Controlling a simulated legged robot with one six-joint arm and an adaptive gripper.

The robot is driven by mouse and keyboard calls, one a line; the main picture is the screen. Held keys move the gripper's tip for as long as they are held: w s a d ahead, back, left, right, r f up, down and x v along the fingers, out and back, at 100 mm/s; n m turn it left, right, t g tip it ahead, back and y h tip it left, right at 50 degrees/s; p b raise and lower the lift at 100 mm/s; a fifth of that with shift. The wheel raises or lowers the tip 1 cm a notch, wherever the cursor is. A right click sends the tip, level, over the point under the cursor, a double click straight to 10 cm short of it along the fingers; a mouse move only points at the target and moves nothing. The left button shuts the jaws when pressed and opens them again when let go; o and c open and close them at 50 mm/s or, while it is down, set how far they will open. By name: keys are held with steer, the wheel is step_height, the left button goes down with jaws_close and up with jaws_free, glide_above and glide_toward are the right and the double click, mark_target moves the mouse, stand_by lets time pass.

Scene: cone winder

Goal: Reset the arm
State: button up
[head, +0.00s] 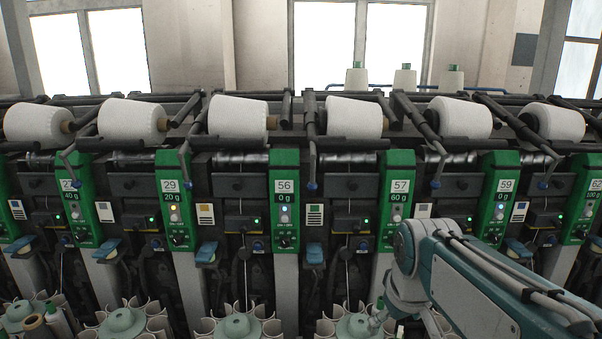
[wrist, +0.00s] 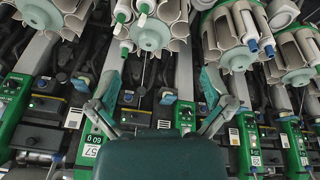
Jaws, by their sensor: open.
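My gripper (wrist: 160,88) shows in the wrist view, its two fingers spread wide apart with nothing between them. Its dark green body covers the lower middle of that view. In the head view my arm (head: 472,285) reaches in from the lower right, in front of the winder near the unit marked 57. The gripper itself cannot be made out there. The wrist view looks upside down at the winder's front, with the unit 57 panel (wrist: 92,150) at the lower left.
White yarn cones (head: 238,115) lie in a row along the winder's top. Green unit panels (head: 285,200) stand below them. Round magazines (head: 236,327) run along the bottom; in the wrist view one (wrist: 150,38) lies beyond the fingers. Spare cones (head: 405,79) stand behind.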

steer(key=s+f+m+t, duration=0.2)
steer(key=s+f+m, duration=0.1)
steer(key=s, duration=1)
steer(key=shift+s+m, duration=0.2)
steer(key=shift+m, duration=0.1)
